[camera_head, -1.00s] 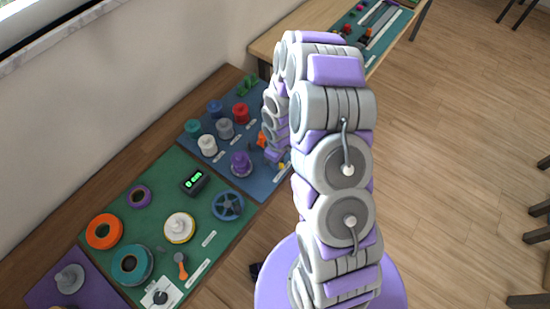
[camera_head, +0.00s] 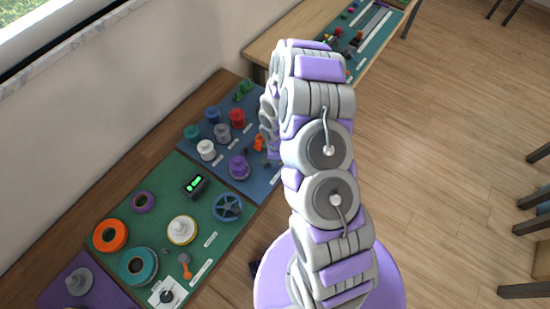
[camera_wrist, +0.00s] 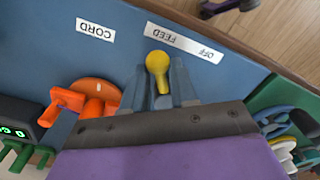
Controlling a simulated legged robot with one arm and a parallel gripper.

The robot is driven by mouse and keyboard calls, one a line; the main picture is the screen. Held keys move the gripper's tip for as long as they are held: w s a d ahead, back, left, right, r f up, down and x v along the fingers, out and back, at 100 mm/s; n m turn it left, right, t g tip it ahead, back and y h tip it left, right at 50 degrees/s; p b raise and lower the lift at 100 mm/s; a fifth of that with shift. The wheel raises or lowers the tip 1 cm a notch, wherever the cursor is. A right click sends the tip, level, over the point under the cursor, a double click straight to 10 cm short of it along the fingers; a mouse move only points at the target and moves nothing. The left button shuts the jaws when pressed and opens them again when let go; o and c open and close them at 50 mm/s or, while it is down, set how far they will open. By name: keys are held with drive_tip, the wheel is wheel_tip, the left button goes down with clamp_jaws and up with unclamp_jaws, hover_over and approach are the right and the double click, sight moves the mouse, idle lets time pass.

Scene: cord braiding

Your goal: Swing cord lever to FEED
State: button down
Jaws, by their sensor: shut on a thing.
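The cord lever has a yellow knob (camera_wrist: 157,62) that stands between the two grey fingers of my gripper (camera_wrist: 160,85) in the wrist view. My gripper is shut on it. The knob is beside the FEED end of the white FEED/OFF label (camera_wrist: 184,43), which reads upside down; the OFF end lies to the right. A white CORD label (camera_wrist: 95,30) is to the upper left. The lever's lower part is hidden by my gripper. In the head view my arm hides the gripper and lever.
An orange disc with an orange handle (camera_wrist: 95,95) sits close left of my fingers in the wrist view. A black unit with green digits (camera_wrist: 18,120) is further left. In the head view, several coloured spools stand on the blue mat (camera_head: 258,185), beside a green mat (camera_head: 205,262).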

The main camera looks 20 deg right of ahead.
drive_tip(key=shift+w, duration=0.1)
drive_tip(key=c, duration=0.9)
unclamp_jaws()
wheel_tip(320, 180, up, 17)
drive_tip(key=shift+w+d+r+p, duration=0.15)
drive_tip(key=shift+w+p, duration=0.1)
drive_tip(key=shift+p, duration=0.2)
